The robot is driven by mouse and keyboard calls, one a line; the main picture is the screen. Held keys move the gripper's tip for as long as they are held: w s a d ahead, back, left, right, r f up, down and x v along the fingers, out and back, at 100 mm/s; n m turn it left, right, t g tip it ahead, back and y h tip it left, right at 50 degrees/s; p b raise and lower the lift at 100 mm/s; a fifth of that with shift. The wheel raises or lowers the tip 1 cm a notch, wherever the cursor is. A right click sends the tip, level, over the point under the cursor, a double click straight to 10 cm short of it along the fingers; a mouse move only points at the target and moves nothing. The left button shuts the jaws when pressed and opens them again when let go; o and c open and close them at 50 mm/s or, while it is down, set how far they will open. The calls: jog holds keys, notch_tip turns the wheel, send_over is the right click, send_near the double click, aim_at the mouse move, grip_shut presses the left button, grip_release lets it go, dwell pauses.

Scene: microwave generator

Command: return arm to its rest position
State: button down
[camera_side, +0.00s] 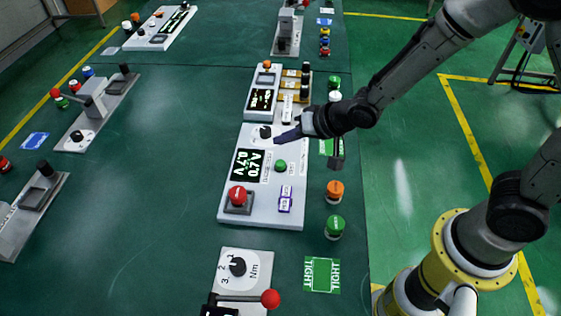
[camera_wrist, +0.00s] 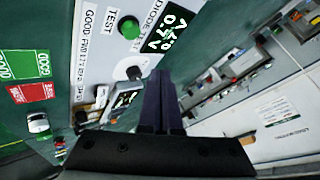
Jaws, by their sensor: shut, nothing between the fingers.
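My gripper (camera_side: 288,136) is shut and empty, with its dark fingers together above the white test panel (camera_side: 226,211). Its fingertips are near the black knob (camera_side: 265,131) in the side view; whether they touch it I cannot tell. In the wrist view the shut fingers (camera_wrist: 162,100) point up the picture, just right of the white dial with its knob (camera_wrist: 134,71). The panel also carries a lit display (camera_side: 248,166), a green button (camera_side: 281,166) and a red button (camera_side: 237,196). My arm reaches in from the right.
Orange (camera_side: 335,190) and green (camera_side: 334,226) round parts stand right of the panel. A torque station (camera_side: 238,270) with a red-knobbed lever and a green TIGHT card (camera_side: 322,275) are in front. Grey fixtures (camera_side: 98,100) stand at left. The table middle is clear.

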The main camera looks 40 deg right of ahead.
jog(key=shift+d, duration=0.1)
jog(key=w+d+r+m+t, duration=0.1)
jog(key=d+r+t, duration=0.3)
jog(key=r, duration=1)
jog(key=s+d+r+h, duration=0.2)
jog(key=s+d+r, duration=0.4)
jog(key=d, duration=0.1)
jog(key=s+d+f+n+g, duration=0.1)
jog(key=s+f+n+g, duration=0.1)
jog(key=s, duration=0.8)
jog(key=s+d+f+n+g+h, duration=0.1)
jog(key=s+g, duration=0.4)
jog(key=s, duration=0.6)
jog(key=d+f+n, duration=0.1)
jog(key=n, duration=0.1)
jog(key=shift+d+f+n, duration=0.15)
jog(key=shift+f+n, duration=0.05)
jog(key=shift+n, duration=0.2)
jog(key=c, duration=1.5)
grip_release()
jog(key=shift+c, duration=0.2)
